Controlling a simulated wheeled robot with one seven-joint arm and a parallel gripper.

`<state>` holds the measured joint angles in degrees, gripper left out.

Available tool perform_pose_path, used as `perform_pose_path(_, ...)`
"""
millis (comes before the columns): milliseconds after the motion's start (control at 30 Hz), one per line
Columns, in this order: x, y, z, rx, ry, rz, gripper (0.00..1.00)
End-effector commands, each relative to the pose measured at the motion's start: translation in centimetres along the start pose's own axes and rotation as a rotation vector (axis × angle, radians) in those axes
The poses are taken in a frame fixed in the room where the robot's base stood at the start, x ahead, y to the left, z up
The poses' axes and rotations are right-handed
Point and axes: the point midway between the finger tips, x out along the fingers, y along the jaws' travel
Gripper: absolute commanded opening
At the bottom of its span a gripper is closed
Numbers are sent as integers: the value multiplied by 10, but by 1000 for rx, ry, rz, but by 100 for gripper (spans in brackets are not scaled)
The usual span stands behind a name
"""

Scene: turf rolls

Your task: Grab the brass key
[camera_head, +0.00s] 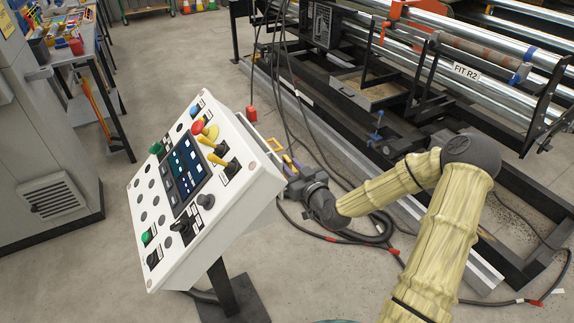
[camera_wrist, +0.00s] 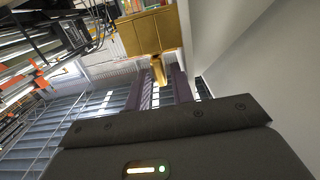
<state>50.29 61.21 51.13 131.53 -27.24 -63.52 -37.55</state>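My gripper (camera_head: 284,162) is just right of the white control panel's edge in the head view, pointing up and left. In the wrist view, its two dark purplish fingers (camera_wrist: 164,74) are close together with a small brass piece (camera_wrist: 158,70) between their tips. This piece looks like the brass key; its full shape is unclear.
The tilted control panel (camera_head: 153,205) has a red button, yellow-handled switches and a screen. A grey cabinet (camera_head: 40,150) and workbench stand left. The roller machine (camera_head: 450,70) is right, with cables on the floor. In the wrist view, a gold box-like shape (camera_wrist: 125,35) lies beyond the fingers.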

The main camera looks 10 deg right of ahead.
Motion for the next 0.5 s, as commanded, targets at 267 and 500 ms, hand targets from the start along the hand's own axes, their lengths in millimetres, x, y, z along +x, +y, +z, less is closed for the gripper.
perform_pose_path(267, 36, 0, 3, 2, 1, 0, 24)
perform_pose_path(500, 51, 0, 3, 1, 1, 0, 24)
